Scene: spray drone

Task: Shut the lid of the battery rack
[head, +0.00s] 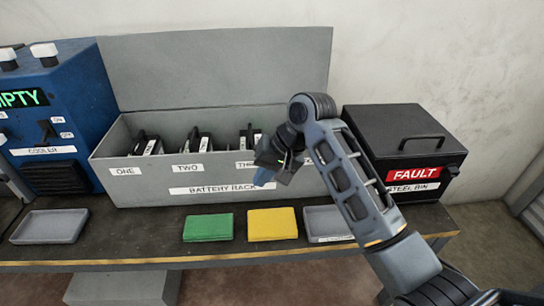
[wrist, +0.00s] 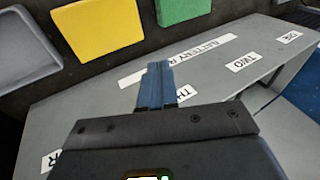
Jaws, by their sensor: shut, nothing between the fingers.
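The grey battery rack (head: 150,187) stands on the bench in the head view, with labels ONE, TWO and part of a third on its front. Its lid (head: 215,68) stands up at the back, open. Dark batteries with handles (head: 195,140) sit in the slots. My gripper (head: 268,175) is in front of the rack's right part and hides some of its front. In the wrist view my gripper (wrist: 155,85) shows its blue fingers together and empty, over the rack's labelled front (wrist: 90,120). I cannot tell whether they touch it.
A blue cooler (head: 75,110) reading EMPTY stands left of the rack. A black steel bin (head: 400,145) with a red FAULT label stands right. Along the bench front lie a grey tray (head: 50,226), a green pad (head: 208,227), a yellow pad (head: 272,224) and another grey tray (head: 325,222).

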